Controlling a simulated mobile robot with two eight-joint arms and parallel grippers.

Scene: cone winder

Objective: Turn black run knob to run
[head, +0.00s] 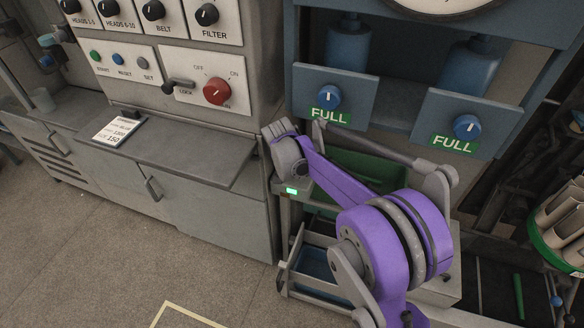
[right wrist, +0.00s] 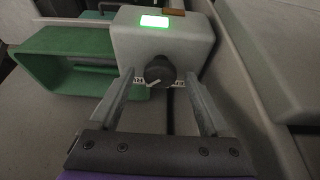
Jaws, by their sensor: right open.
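The black run knob (right wrist: 158,70) is on the front of a grey box with a lit green display (right wrist: 154,21) in the right wrist view. A pale mark on the knob points to the lower left. Small white labels beside it are partly hidden by the fingers. My right gripper (right wrist: 159,79) is open, with one finger on each side of the knob; I cannot tell whether either touches it. In the head view the green display (head: 291,190) shows below my purple right arm, and the knob is hidden. My left gripper is not in view.
A green bin (right wrist: 65,65) stands left of the box in the wrist view. In the head view, a control panel with a red knob (head: 217,91) stands left, above a grey shelf (head: 170,150). Blue units with FULL labels (head: 330,115) stand behind my arm. The floor at left front is clear.

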